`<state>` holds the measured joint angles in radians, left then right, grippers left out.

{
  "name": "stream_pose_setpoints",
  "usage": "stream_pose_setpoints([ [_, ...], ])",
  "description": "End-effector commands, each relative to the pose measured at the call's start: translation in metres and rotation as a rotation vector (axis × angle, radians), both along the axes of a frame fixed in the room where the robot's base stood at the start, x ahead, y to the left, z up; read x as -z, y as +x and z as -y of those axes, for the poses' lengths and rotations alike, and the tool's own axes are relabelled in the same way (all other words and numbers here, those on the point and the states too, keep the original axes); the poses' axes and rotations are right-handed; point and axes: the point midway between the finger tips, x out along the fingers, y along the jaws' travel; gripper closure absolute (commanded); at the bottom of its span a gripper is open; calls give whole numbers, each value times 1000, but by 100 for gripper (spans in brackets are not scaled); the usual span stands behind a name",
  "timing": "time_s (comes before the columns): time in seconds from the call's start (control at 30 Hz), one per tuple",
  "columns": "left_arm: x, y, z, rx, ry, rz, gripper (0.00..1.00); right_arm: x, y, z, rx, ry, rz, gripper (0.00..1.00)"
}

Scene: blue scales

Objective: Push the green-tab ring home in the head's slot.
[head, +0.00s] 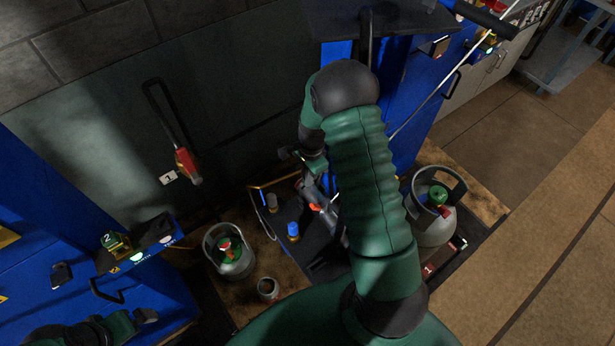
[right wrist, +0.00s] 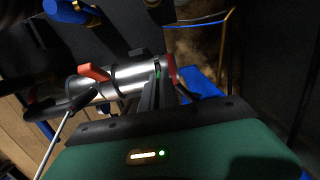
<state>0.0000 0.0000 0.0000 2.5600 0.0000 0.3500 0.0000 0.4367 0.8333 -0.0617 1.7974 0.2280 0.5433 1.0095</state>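In the right wrist view a silver cylindrical head (right wrist: 130,78) lies across the picture, with an orange lever (right wrist: 95,72) and a red collar (right wrist: 172,70). A small green tab (right wrist: 158,72) shows against it; the rest of its ring and the slot cannot be made out. My right gripper (right wrist: 156,82) reaches up to the head at the green tab; whether its fingers grip it cannot be told. In the head view the right gripper (head: 312,172) is small beside the dark-grey head (head: 318,198), partly behind my arm. My left gripper (head: 146,315) is at the lower left, too dark to read.
Grey gas cylinders stand left (head: 234,257) and right (head: 436,215) of the dark scale platform. A blue-capped fitting (head: 292,230) stands near the head. A red-handled item (head: 186,165) hangs on the wall. A blue cabinet (head: 150,285) is at left. Brown floor is clear at right.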

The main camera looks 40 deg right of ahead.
Motion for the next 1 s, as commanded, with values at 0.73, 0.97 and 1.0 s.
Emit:
stream_pose_setpoints([
  [0.73, -1, 0, 0, 0, 0, 0, 0, -39, 1, 4, -1, -2, 4, 71],
  [0.97, -2, 0, 0, 0, 0, 0, 0, -95, 0, 8, -2, -1, 3, 71],
  [1.0, -2, 0, 0, 0, 0, 0, 0, -102, 0, 8, -2, -1, 2, 71],
])
